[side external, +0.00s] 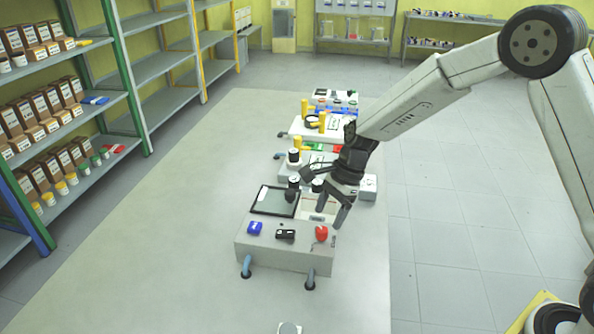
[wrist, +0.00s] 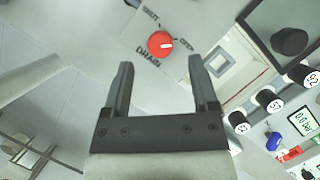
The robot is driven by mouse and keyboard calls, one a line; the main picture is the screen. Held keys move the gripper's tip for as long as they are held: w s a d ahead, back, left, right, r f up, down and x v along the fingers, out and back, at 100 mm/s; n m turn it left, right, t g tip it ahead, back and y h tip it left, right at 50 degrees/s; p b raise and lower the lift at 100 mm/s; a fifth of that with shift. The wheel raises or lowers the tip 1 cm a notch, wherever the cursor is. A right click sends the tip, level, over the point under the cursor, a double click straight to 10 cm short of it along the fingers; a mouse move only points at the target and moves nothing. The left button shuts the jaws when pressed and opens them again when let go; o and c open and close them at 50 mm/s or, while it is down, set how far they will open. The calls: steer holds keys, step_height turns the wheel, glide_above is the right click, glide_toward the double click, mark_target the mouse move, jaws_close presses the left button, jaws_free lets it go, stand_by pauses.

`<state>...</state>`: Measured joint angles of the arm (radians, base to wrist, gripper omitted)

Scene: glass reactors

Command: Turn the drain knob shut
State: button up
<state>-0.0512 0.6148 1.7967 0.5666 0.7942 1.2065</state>
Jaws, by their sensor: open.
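The red drain knob (side external: 321,233) sits on the front right of the nearest grey-white reactor unit (side external: 270,250). In the wrist view the knob (wrist: 159,44) is round, beside the printed words DRAIN, SHUT and OPEN. Its white mark lies on its right side, toward OPEN. My gripper (side external: 330,216) is above the knob in the side view, its fingers apart and pointing down. In the wrist view my gripper (wrist: 160,65) is empty, and the knob shows just past the fingertips, roughly between them. No contact with the knob shows.
A black flat panel (side external: 275,201), a blue part (side external: 255,228) and a small black part (side external: 285,234) sit on the same unit. More units with yellow, black and red parts stand behind it. Shelves (side external: 85,100) line the left.

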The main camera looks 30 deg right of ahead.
mark_target(322, 229)
steer(key=shift+x, duration=2)
jaws_close()
